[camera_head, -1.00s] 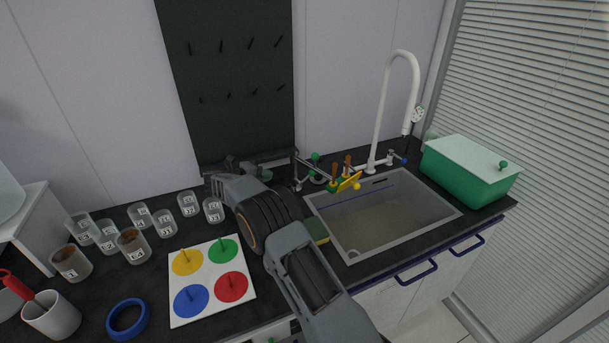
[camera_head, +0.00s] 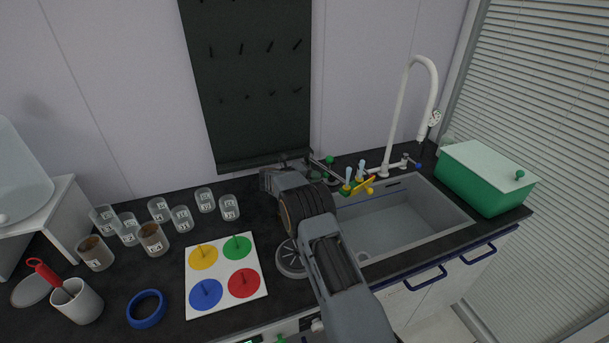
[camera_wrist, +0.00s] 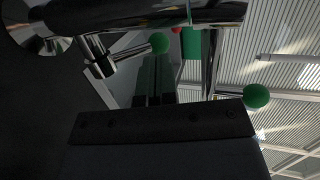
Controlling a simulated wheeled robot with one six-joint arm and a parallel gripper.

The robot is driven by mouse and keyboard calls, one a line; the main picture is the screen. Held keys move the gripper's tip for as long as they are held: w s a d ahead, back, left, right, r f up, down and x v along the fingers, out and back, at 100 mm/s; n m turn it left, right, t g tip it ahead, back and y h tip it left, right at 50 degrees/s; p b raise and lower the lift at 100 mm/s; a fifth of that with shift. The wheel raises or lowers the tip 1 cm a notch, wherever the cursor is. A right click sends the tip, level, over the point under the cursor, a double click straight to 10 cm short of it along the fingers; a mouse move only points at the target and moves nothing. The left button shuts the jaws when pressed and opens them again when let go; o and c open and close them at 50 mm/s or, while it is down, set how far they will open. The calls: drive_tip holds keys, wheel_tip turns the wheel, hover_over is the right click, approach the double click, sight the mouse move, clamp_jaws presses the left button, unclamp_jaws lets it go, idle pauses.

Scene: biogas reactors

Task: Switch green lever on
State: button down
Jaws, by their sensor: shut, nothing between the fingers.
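A lever with a round green knob (camera_head: 329,160) stands among the metal pipework behind the sink's left end. In the wrist view, one green knob (camera_wrist: 160,43) is on a short metal stem beside a thick pipe. A second green knob (camera_wrist: 256,95) is on a thin rod farther right. I cannot tell which of these is the knob in the head view. My gripper (camera_wrist: 153,68) is shut and empty, its dark fingers pointing at the first knob, close to it. Whether they touch is unclear. In the head view my arm hides part of the pipework.
The sink (camera_head: 400,220) lies right of my arm, with a tall white faucet (camera_head: 388,130) behind it. A green box (camera_head: 480,180) stands farther right. Several jars (camera_head: 155,238), a coloured-disc board (camera_head: 225,275) and a blue ring (camera_head: 146,309) occupy the counter's left.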

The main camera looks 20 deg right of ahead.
sight(324, 176)
drive_tip(key=shift+x, duration=0.9)
drive_tip(key=d+f+b, duration=0.1)
drive_tip(key=b, duration=0.2)
drive_tip(key=shift+d+r, duration=0.1)
drive_tip(key=shift+r, duration=0.1)
drive_tip(key=shift+a+r, duration=0.25)
drive_tip(key=shift+a, duration=0.05)
drive_tip(key=s+a+r, duration=0.1)
drive_tip(key=a+r, duration=0.2)
drive_tip(key=a, duration=0.2)
drive_tip(key=s+a+r+b, duration=0.1)
drive_tip(key=a+r, duration=0.2)
drive_tip(key=a, duration=0.3)
drive_tip(key=shift+r, duration=0.4)
